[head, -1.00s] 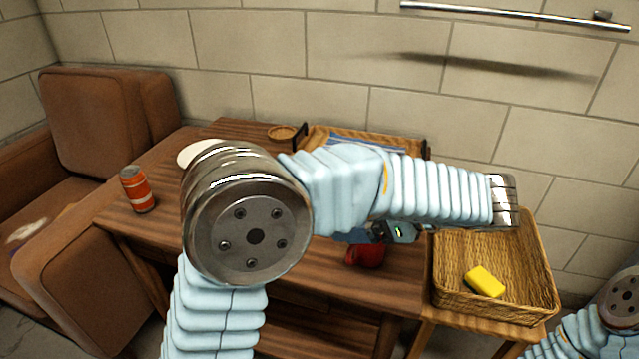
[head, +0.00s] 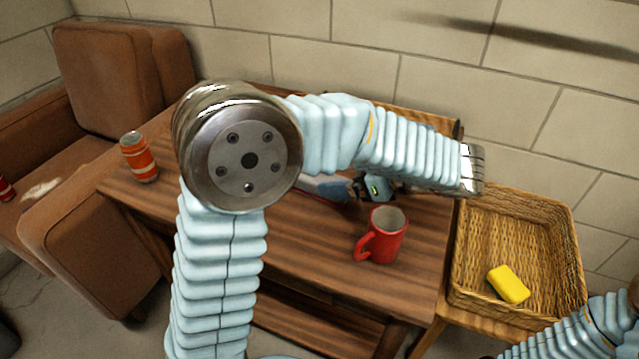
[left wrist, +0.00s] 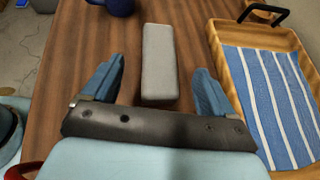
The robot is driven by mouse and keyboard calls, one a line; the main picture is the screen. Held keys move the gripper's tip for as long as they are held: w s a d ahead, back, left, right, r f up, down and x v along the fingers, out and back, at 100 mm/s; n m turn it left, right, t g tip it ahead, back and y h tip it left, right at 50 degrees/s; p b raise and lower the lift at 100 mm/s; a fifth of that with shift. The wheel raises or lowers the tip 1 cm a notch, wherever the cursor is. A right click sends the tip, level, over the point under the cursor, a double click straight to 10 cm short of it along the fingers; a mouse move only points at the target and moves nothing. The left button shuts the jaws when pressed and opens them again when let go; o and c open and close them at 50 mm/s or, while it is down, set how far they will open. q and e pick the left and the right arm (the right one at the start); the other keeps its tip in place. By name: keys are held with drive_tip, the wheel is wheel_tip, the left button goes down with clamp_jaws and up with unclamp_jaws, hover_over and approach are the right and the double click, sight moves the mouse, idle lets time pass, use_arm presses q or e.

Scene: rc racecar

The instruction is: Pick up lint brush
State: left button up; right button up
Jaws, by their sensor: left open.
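A grey rectangular block, which I take for the lint brush (left wrist: 158,62), lies on the wooden table in the left wrist view. My left gripper (left wrist: 160,70) is open, with one blue finger on each side of the near part of the block and gaps on both sides. In the head view my left gripper (head: 352,187) is low over the table behind the red mug, largely hidden by my own arm. The brush cannot be made out clearly there. My right arm shows at the lower right, but its gripper is out of view.
A red mug (head: 382,236) stands near the table's front. A tray with a striped cloth (left wrist: 268,95) lies right of the block in the wrist view. An orange can (head: 139,157) stands left. A basket (head: 520,225) holds a yellow sponge (head: 508,284).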

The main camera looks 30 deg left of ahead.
sight(328, 180)
use_arm(q)
drive_tip(key=x, duration=0.4)
drive_tip(key=shift+w+a+f, duration=0.15)
drive_tip(key=shift+a+f, duration=0.05)
drive_tip(key=shift+f, duration=0.05)
drive_tip(key=c, duration=1.2)
drive_tip(key=shift+o, duration=0.2)
